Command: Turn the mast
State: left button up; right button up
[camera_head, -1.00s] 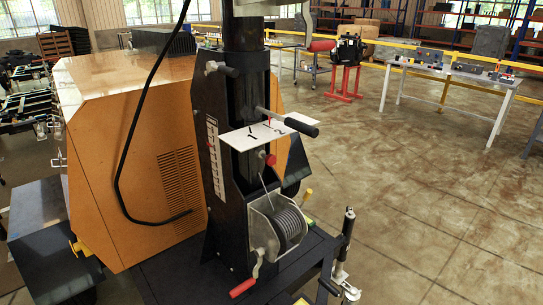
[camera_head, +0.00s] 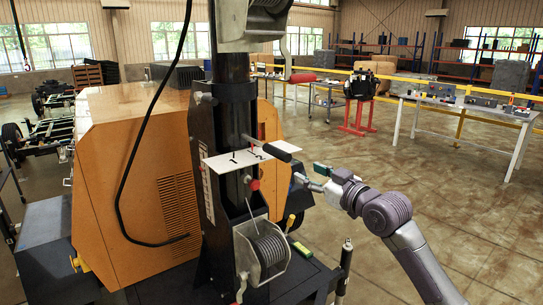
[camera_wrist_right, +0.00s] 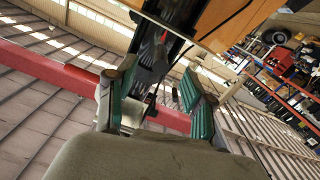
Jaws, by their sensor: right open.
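The black mast (camera_head: 232,125) stands upright in the middle of the head view. A handle with a black grip (camera_head: 276,147) sticks out from it to the right, over a white plate (camera_head: 236,162) marked 1 and 2. My right gripper (camera_head: 309,174) is open, just right of and slightly below the grip, apart from it in the picture. In the right wrist view its green-padded fingers (camera_wrist_right: 160,80) are spread, with dark mast parts (camera_wrist_right: 157,48) beyond them. Whether anything is between the fingers is unclear. My left gripper is out of view.
A winch (camera_head: 262,250) with a cable spool sits low on the mast's front. An orange housing (camera_head: 125,185) stands to the left. A red-gripped crank (camera_head: 302,78) sticks out above the handle. Open floor (camera_head: 440,200) lies to the right.

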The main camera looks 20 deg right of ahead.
aim_at(275, 153)
jog(key=p+x, duration=0.1)
jog(key=x, duration=0.3)
jog(key=r+p+x, duration=0.1)
jog(key=x, duration=0.3)
jog(key=a+r+p+x, duration=0.1)
jog(key=p+x, duration=0.1)
jog(key=x, duration=0.2)
jog(key=shift+w+a+f, duration=0.1)
jog(key=shift+w+a, duration=0.2)
jog(key=shift+w, duration=0.4)
grip_shut()
